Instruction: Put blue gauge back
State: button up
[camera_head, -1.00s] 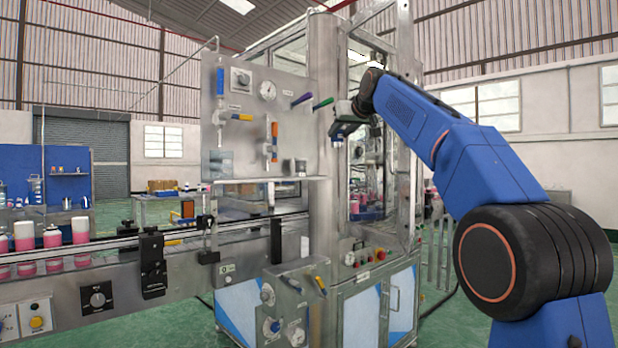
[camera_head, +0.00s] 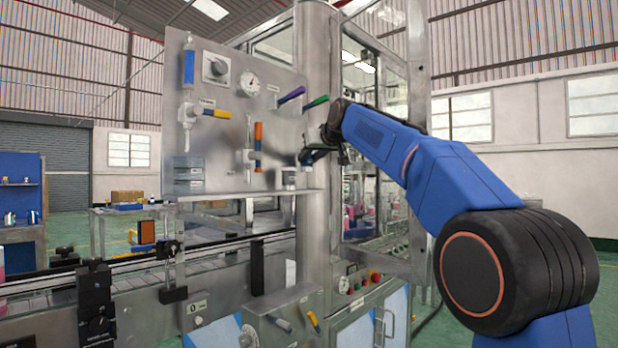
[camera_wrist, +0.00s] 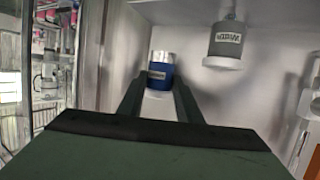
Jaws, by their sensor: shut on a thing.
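The blue gauge (camera_wrist: 161,75) is a short cylinder with a blue band, a pale end and a small label. In the wrist view it sits between the two fingertips of my gripper (camera_wrist: 160,86), which is shut on it. In the head view my gripper (camera_head: 312,156) is at the right edge of the steel panel, above and slightly right of the shelf (camera_head: 240,196).
The steel panel (camera_head: 225,140) carries a dial, valves and purple and green handles (camera_head: 316,102) projecting just above my gripper. A thick steel column (camera_head: 318,230) stands beside the shelf. A conveyor (camera_head: 130,275) runs below.

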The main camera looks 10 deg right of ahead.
jog(key=shift+s+f, duration=0.1)
jog(key=shift+f, duration=2.7)
jog(key=o, duration=1.2)
jog(key=shift+c, duration=0.2)
jog(key=v, duration=1.2)
jog(key=s+d+f+g+h, duration=0.1)
jog(key=s+f+g, duration=0.2)
jog(key=s+f, duration=1.2)
jog(key=s+d+f+m+g+h, duration=0.1)
jog(key=s+d+f+g, duration=0.1)
jog(key=s+f, duration=1.3)
jog(key=s+d+f+m+g, duration=0.1)
jog(key=s+f+g, duration=0.3)
jog(key=s+f, duration=1.1)
notch_tip(320, 180, down, 9)
jog(key=shift+s+d+r+h, duration=0.1)
jog(key=shift+s+d+h, duration=0.1)
jog(key=shift+d+h, duration=0.2)
